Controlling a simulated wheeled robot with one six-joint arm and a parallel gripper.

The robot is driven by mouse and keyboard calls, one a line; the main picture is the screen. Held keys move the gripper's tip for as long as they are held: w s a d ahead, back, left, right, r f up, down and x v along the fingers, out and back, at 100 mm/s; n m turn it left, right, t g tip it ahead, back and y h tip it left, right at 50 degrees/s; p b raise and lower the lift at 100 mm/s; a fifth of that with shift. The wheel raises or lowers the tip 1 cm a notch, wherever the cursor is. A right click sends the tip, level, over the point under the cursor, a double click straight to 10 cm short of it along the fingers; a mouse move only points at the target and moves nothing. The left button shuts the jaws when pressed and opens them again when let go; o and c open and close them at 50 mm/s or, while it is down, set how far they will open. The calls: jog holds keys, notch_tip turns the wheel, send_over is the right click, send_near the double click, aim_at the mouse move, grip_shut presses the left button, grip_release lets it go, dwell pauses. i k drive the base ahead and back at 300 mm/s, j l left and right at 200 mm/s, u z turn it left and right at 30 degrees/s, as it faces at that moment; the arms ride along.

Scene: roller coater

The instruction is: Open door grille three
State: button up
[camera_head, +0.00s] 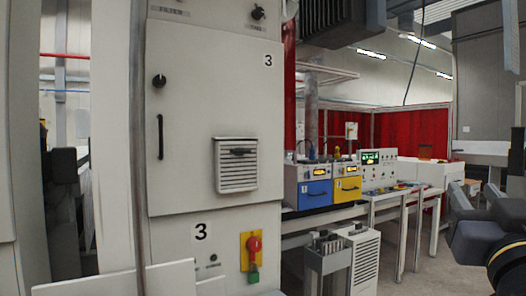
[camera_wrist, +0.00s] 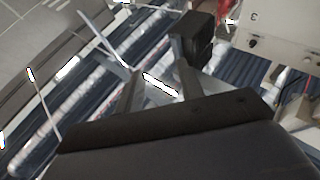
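The cabinet door (camera_head: 200,110) is pale grey, marked 3 at its top right, and looks closed. The door grille (camera_head: 237,177) is a small slatted panel low on the door's right side, with a dark handle (camera_head: 240,152) across its top. The grille looks shut against the door. My gripper (camera_wrist: 145,30) shows in the wrist view, with two fingers apart and nothing seen between them. One finger ends in a black block. The gripper is away from the grille, which I cannot make out in the wrist view. My dark arm (camera_head: 490,235) is at the right edge of the head view.
A black door handle (camera_head: 160,137) and knob sit on the door's left side. A red and yellow switch (camera_head: 252,250) is below. Blue and yellow boxes (camera_head: 330,185) stand on a bench to the right. A slotted bin (camera_head: 328,258) stands near the cabinet. Floor shows at the right.

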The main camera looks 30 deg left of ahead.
aim_at(237, 162)
jog(key=i+j+u, duration=0.15)
jog(key=u, duration=0.35)
jog(key=i+u, duration=0.65)
jog(key=u, duration=0.3)
jog(key=i+l, duration=0.15)
jog(key=i, duration=0.15)
jog(key=i+l+u, duration=0.1)
jog(key=i, duration=0.25)
jog(key=l, duration=0.1)
